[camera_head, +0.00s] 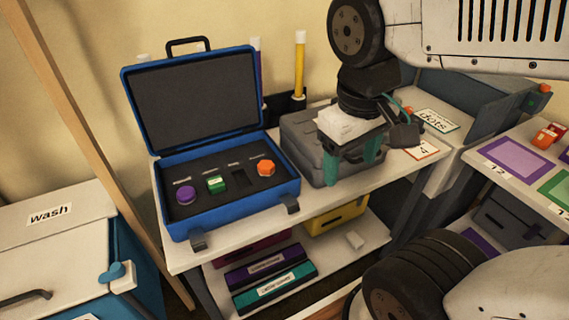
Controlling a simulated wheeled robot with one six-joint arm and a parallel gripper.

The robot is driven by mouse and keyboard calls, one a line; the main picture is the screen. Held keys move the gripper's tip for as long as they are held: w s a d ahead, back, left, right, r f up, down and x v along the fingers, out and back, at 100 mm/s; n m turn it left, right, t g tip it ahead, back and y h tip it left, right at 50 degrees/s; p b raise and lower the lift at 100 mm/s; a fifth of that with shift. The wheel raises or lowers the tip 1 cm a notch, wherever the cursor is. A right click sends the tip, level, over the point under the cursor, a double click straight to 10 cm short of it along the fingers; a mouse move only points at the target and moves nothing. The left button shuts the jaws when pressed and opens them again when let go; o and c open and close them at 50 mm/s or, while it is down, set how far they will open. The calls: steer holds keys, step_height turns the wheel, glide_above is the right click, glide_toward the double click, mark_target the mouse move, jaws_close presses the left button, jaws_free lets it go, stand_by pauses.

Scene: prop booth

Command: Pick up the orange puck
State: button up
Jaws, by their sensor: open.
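The orange puck (266,168) sits in the dark foam insert of an open blue case (240,213), at the right end of its row. My gripper (350,172) has teal fingers pointing down. It is open, to the right of the case and in front of a grey case. It looks empty, though the wrist partly hides the space between the fingers. The orange puck is in full view and apart from the gripper.
The blue case's lid (196,98) stands raised at the back. A grey closed case (302,140) is behind my gripper. Yellow and purple tubes stand behind the table. The lower shelf holds labelled boxes (275,288). A white cabinet marked "wash" (60,240) is at left.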

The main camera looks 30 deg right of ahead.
steer(key=w+d+f+n+g+h, duration=0.2)
steer(key=w+f+n+h, duration=0.15)
steer(key=w+n, duration=0.2)
steer(key=n+t+h, duration=0.7)
steer(key=n+t, duration=0.1)
steer(key=n, duration=0.9)
glide_toward(266, 165)
steer(key=shift+w+d+f, duration=0.1)
steer(key=shift+w+d, duration=0.1)
steer(key=shift+d, duration=0.55)
steer(key=shift+w+f+n, duration=0.15)
steer(key=shift+f+n, duration=0.05)
steer(key=shift+n, duration=0.05)
steer(key=x, duration=0.7)
steer(key=shift+w+d+f, duration=0.1)
steer(key=shift+w+f, duration=0.05)
steer(key=shift+w, duration=0.1)
steer(key=c, duration=1.1)
